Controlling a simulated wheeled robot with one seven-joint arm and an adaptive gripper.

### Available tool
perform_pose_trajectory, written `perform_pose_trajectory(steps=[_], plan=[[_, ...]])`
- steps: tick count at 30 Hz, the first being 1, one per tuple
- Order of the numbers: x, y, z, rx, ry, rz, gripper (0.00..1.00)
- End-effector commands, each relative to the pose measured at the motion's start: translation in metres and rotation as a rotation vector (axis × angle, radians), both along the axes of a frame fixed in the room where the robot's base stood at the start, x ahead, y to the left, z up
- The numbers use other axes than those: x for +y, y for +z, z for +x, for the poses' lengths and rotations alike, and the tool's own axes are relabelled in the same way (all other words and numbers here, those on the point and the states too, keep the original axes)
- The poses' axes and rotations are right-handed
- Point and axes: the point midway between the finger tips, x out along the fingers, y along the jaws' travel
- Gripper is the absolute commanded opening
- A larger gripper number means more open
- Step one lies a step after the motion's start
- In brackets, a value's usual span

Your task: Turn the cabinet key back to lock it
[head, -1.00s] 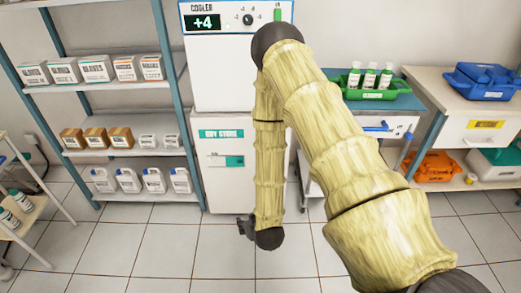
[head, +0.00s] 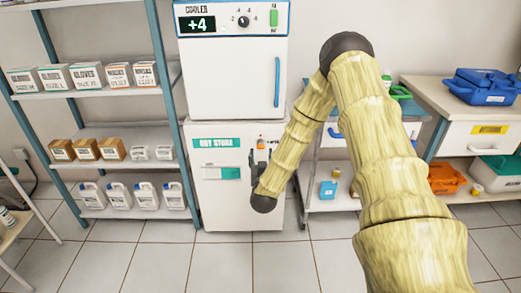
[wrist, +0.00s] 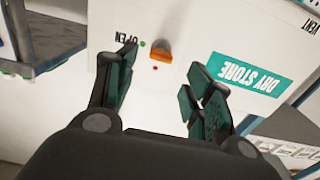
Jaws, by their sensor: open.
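The dry store cabinet (head: 235,205) is a white unit under the cooler, with a teal label. Its orange key (head: 261,142) is at the upper right of the front. In the wrist view, which is turned over, the key (wrist: 160,52) shows beside a green dot near the word OPEN and a red dot. My gripper (head: 262,168) is in front of the cabinet, just below the key in the head view. In the wrist view my gripper (wrist: 163,68) is open, its fingers spread to either side of the key. I see no contact. The key's shaft is hidden.
The cooler (head: 225,75) stands above the cabinet. A shelf rack (head: 115,122) with boxes and jugs stands close on the left. A trolley (head: 330,200) is on the right, partly behind my arm. The tiled floor in front is clear.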

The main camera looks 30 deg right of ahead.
Motion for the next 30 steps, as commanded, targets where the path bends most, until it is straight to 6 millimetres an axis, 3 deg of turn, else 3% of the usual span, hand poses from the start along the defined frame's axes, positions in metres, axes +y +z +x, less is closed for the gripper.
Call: perform_pose_trajectory(steps=[6, 12, 25, 30], plan=[[-0.018, 0.000, 0.030, -0.001, 0.000, 0.000, 0.52], [-0.029, -0.001, 0.047, -0.001, 0.000, 0.001, 0.52], [-0.033, -0.001, 0.054, 0.002, 0.001, 0.001, 0.52], [-0.033, -0.001, 0.054, 0.002, 0.001, 0.001, 0.23]])
